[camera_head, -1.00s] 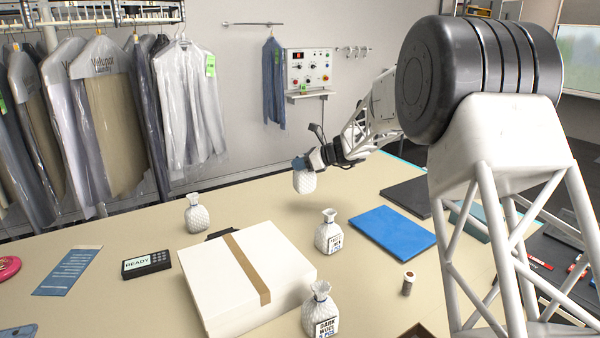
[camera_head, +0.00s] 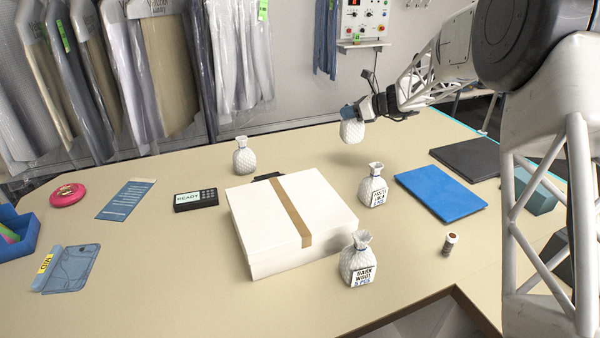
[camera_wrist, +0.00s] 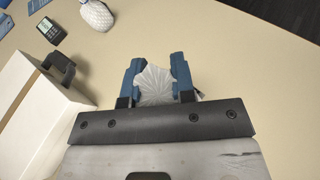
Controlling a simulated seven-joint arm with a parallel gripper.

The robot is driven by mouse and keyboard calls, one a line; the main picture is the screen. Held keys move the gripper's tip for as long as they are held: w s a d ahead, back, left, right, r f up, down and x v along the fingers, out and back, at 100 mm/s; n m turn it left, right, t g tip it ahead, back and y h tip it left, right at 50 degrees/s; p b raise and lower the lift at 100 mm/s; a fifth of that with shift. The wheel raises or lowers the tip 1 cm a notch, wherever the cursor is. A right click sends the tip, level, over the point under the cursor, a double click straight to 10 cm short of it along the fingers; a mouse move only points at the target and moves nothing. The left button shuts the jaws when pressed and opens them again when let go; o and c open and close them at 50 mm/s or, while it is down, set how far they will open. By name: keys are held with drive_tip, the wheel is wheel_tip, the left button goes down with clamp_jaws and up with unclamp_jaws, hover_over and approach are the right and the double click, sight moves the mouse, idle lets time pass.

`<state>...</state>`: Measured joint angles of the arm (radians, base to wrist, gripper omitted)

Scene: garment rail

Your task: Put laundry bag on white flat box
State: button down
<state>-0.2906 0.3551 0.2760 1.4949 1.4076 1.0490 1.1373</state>
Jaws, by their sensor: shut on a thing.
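My gripper (camera_head: 350,112) is shut on a white quilted laundry bag (camera_head: 352,131) and holds it above the table, behind and to the right of the box. In the wrist view the blue fingers (camera_wrist: 156,80) grip the gathered top of the held bag (camera_wrist: 154,84). The white flat box (camera_head: 262,222), with a brown tape strip, lies on the table in the middle of the head view. Its edge shows at the left of the wrist view (camera_wrist: 42,125). Similar bags stand behind the box (camera_head: 244,157), at its right (camera_head: 373,188) and at its front right corner (camera_head: 357,262).
A READY display (camera_head: 195,200) and a blue card (camera_head: 126,199) lie left of the box. Hanging garments (camera_head: 170,70) line the back.

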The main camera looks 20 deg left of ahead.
drive_tip(key=s+d+r, duration=0.1)
drive_tip(key=s+r, duration=0.1)
drive_tip(key=s, duration=2.2)
drive_tip(key=s+d+r+n+g, duration=0.1)
drive_tip(key=s+r, duration=0.2)
drive_tip(key=s, duration=2)
drive_tip(key=shift+s+d, duration=0.35)
drive_tip(key=shift+s, duration=0.05)
drive_tip(key=shift+w+a, duration=0.1)
drive_tip(key=w+a+f, duration=0.1)
drive_tip(key=w+a, duration=0.9)
drive_tip(key=w, duration=0.1)
drive_tip(key=shift+w+a+f, duration=0.3)
drive_tip(key=shift+w+a, duration=0.05)
drive_tip(key=shift+f, duration=1.75)
drive_tip(key=shift+f, duration=0.1)
